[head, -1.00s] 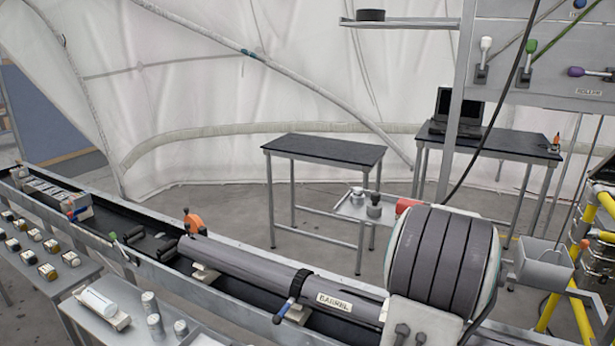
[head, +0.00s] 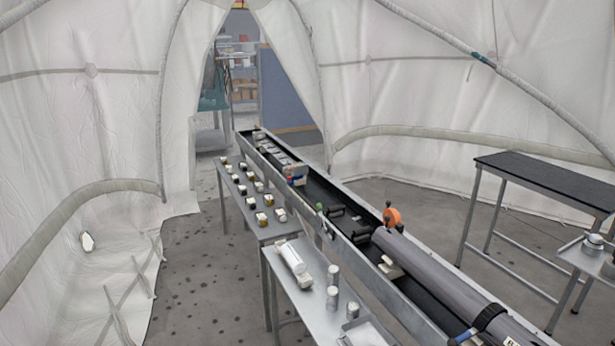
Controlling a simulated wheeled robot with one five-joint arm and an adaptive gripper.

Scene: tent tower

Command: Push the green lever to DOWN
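The wall panel with the green-knobbed lever is outside the current head view. A small green-tipped part (head: 319,207) stands on the near side of the long black trough (head: 262,150); it is too small to tell whether it is a lever or which way it is set. My gripper is not in view.
A grey barrel (head: 430,262) lies in the trough, with an orange part (head: 391,217) at its end. Low tables (head: 232,197) with small blocks and cylinders line its near side. A black-topped table (head: 545,180) stands right. Speckled floor (head: 190,270) is open at left, leading toward a tent opening.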

